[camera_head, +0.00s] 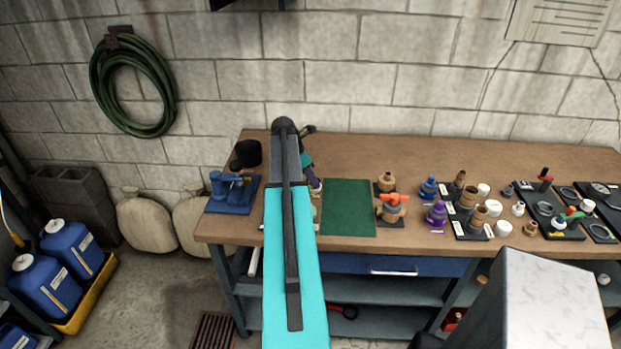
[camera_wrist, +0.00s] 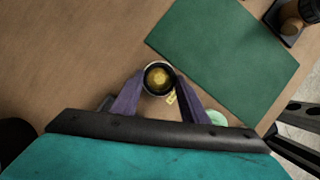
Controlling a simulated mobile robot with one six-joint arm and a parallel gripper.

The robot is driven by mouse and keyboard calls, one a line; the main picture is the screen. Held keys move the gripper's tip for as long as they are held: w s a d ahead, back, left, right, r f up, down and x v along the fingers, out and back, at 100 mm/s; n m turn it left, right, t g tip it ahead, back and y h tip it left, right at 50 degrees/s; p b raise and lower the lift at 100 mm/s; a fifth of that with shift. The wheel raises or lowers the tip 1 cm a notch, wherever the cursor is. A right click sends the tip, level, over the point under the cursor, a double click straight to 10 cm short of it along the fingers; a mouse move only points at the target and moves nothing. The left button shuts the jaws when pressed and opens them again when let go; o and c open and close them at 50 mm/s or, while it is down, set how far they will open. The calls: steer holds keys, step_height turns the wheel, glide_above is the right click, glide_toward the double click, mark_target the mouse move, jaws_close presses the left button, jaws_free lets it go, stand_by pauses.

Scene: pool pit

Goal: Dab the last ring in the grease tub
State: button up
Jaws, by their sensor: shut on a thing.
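My gripper (camera_wrist: 160,82) is shut on a black ring (camera_wrist: 147,77) in the wrist view, one purple-grey finger on each side. Yellow grease shows through the middle of the ring. A pale rim around the ring looks like the grease tub (camera_wrist: 159,95), right below it. I cannot tell whether the ring touches the grease. A small yellow tag (camera_wrist: 171,98) is beside the right fingertip. In the head view my teal arm covers most of this spot, and my gripper (camera_head: 314,184) shows just left of the green mat (camera_head: 348,208).
The green mat (camera_wrist: 225,58) lies right of the tub. A pale green round thing (camera_wrist: 216,118) is near my right finger. Brass valve parts (camera_head: 391,208), bottles and black trays (camera_head: 556,214) fill the bench's right side. A blue vise-like tool (camera_head: 233,192) stands left of my arm.

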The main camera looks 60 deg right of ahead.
step_height(320, 180, up, 7)
steer(key=p, duration=0.4)
steer(key=shift+p, duration=0.4)
stand_by(0.5)
